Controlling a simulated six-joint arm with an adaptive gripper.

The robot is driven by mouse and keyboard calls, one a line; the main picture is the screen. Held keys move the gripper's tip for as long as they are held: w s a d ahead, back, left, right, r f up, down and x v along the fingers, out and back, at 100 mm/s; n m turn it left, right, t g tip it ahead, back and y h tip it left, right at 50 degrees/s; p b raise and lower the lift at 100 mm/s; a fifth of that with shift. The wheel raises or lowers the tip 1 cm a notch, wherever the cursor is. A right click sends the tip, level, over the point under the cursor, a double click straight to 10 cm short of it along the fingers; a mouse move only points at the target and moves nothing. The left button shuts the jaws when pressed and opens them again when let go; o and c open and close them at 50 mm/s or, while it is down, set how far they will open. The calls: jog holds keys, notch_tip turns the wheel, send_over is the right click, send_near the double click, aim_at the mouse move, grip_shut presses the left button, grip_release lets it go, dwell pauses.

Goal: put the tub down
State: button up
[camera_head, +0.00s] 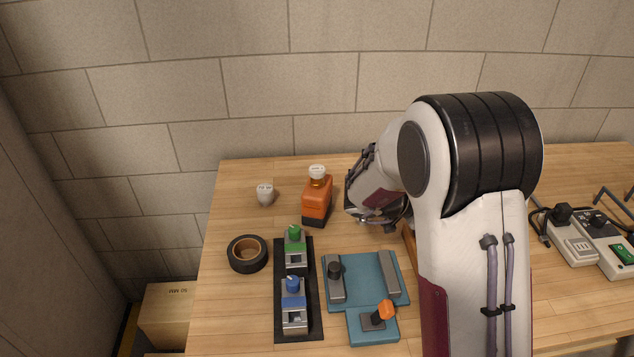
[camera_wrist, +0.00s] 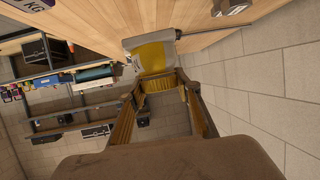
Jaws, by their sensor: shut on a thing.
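The tub (camera_wrist: 152,57) shows in the wrist view as a yellow container with a pale upper part, at the tips of my gripper. My gripper (camera_wrist: 160,82) is shut on it, with one finger on each side. The wooden table (camera_wrist: 200,40) shows behind and above the tub in that tilted view. I cannot tell whether the tub touches the table. In the head view my arm hides the tub and most of my gripper.
An orange bottle (camera_head: 316,204) stands left of my wrist. A small white weight (camera_head: 265,195), a black tape roll (camera_head: 248,253), a black strip with clamps (camera_head: 311,325) and a blue fixture (camera_head: 361,267) lie nearby. Power strips (camera_head: 574,248) lie at right. The table's left back is fairly clear.

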jog(key=w+a+r+n+t+y, duration=0.1)
jog(key=w+a+n+t, duration=0.1)
jog(key=w+a, duration=0.55)
jog(key=w+a+r+n+t, duration=0.15)
jog(key=w+a, duration=0.25)
jog(key=w, duration=0.7)
jog(key=w+a+r+n+t+y, duration=0.1)
jog(key=w+a+r+t, duration=0.1)
jog(key=w+a, duration=0.55)
jog(key=w+a+f+n+t+y, duration=0.1)
jog(key=w+a+f, duration=0.1)
jog(key=w+a, duration=0.2)
jog(key=w+a+f+n+t, duration=0.1)
jog(key=w+a, duration=0.3)
jog(key=a, duration=0.7)
jog(key=shift+a+f+n+y, duration=0.35)
jog(key=shift+f+n, duration=0.2)
jog(key=shift+f, duration=0.35)
jog(key=shift+t, duration=0.25)
jog(key=shift+d+f, duration=0.1)
jog(key=shift+f, duration=2.4)
jog(key=shift+f, duration=2.5)
